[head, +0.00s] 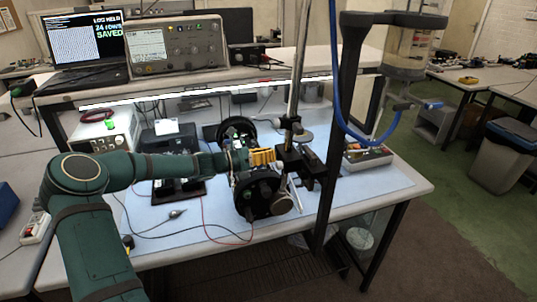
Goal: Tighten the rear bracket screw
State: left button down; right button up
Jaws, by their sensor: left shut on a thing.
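My left gripper (246,158) reaches in from the left to the middle of the bench. The bracket screw is too small or hidden to make out. I cannot tell whether the yellow thing touches the bracket. My right gripper is not in view.
A black post (345,100) with a blue hose (335,95) stands right of the apparatus, with a clear cylinder (406,62) high at right. Loose cables cross the blue mat (180,235).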

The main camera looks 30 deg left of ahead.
pick_arm(q)
jog(key=m, duration=0.3)
jog(key=m+b, duration=0.1)
jog(key=m, duration=0.1)
jog(key=shift+m, duration=0.3)
jog(key=m+b, duration=0.3)
jog(key=m, duration=0.1)
jog(key=shift+f+m, duration=0.1)
jog(key=shift+m, duration=0.2)
jog(key=m+b, duration=0.8)
jog(key=b, duration=0.1)
jog(key=shift+f, duration=0.2)
jog(key=m+b, duration=0.3)
jog(key=b, duration=0.1)
jog(key=shift+m+b, duration=0.35)
jog(key=shift+m, duration=0.05)
jog(key=m+b, duration=0.1)
jog(key=m, duration=0.1)
jog(key=shift+d+r+m, duration=0.1)
jog(key=shift+r+m, duration=0.05)
jog(key=shift+m, duration=0.25)
jog(key=m, duration=0.4)
jog(key=shift+m, duration=0.3)
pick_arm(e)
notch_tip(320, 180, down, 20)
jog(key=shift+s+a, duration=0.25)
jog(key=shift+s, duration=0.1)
